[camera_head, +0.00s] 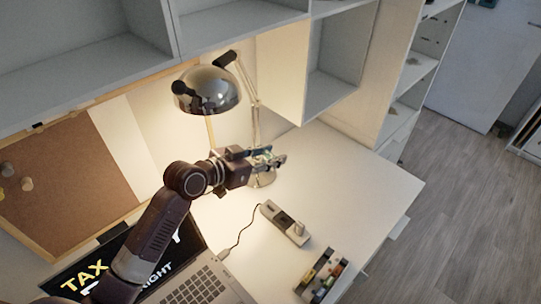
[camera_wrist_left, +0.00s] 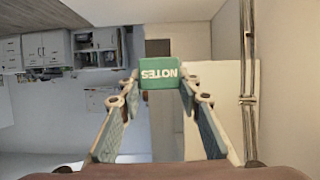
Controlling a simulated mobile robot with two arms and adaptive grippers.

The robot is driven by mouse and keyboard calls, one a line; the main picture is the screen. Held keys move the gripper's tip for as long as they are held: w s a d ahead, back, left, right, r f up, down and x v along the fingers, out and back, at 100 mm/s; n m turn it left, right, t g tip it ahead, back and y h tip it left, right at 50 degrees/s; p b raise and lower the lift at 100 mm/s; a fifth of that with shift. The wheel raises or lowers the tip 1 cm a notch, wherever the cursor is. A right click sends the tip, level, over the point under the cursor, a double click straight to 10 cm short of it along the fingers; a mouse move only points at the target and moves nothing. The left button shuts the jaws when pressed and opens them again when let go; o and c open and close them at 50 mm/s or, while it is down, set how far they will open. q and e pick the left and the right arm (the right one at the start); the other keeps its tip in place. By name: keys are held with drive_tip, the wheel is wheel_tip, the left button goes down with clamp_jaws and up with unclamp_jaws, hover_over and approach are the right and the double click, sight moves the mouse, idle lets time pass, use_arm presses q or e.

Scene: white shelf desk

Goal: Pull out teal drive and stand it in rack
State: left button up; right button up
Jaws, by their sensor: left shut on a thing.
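My left gripper (camera_head: 272,159) is held above the desk, in front of the lamp. In the left wrist view its fingertips (camera_wrist_left: 160,84) are closed on the teal drive (camera_wrist_left: 160,75), whose label NOTES reads upside down. In the head view the drive is mostly hidden by the fingers. A light hub (camera_head: 285,222) with a dark slot area and a small upright piece lies on the desk below the gripper. The rack (camera_head: 308,284), a low holder with several small coloured drives in it, sits nearer the front. My right gripper is not in view.
A laptop (camera_head: 190,285) is at the lower left, with a dark cable (camera_head: 238,240) running to the hub. A chrome lamp (camera_head: 208,92) stands behind the gripper, and shelves (camera_head: 240,22) hang above. The desk's right part (camera_head: 365,185) is clear.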

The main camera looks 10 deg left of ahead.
sight(271, 155)
use_arm(q)
drive_tip(key=shift+r+p, duration=1.25)
drive_tip(key=shift+r, duration=0.25)
